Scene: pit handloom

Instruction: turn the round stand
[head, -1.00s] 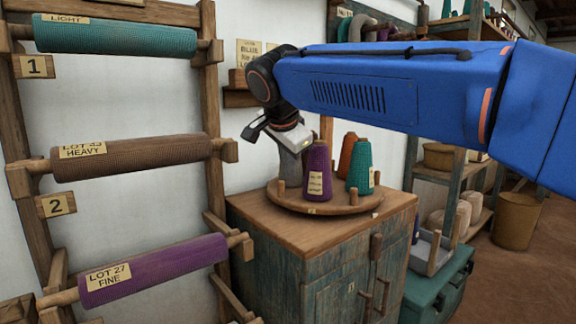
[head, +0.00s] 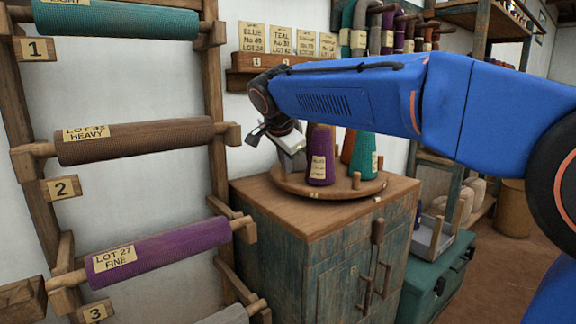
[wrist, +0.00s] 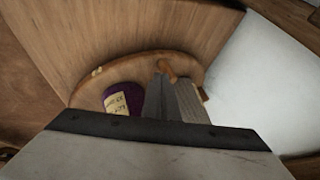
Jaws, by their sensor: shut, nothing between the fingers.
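The round stand (head: 337,188) is a flat wooden disc with short upright pegs, on top of the cabinet. It carries a purple cone (head: 320,155), a teal cone (head: 363,155) and an orange cone (head: 348,146) partly hidden behind them. My gripper (head: 293,160) is shut and reaches down over the stand's left back part, left of the purple cone. In the wrist view the stand's rim (wrist: 88,82) curves past the purple cone (wrist: 123,99) and a wooden peg (wrist: 166,70). My gripper (wrist: 160,82) points close to that peg; I cannot tell whether they touch.
The wooden cabinet (head: 300,222) stands against the white wall. A rack at left holds labelled rolls, including brown (head: 135,141) and purple (head: 160,250). A card shelf (head: 275,62) hangs behind my arm. A teal chest (head: 435,275) stands right of the cabinet.

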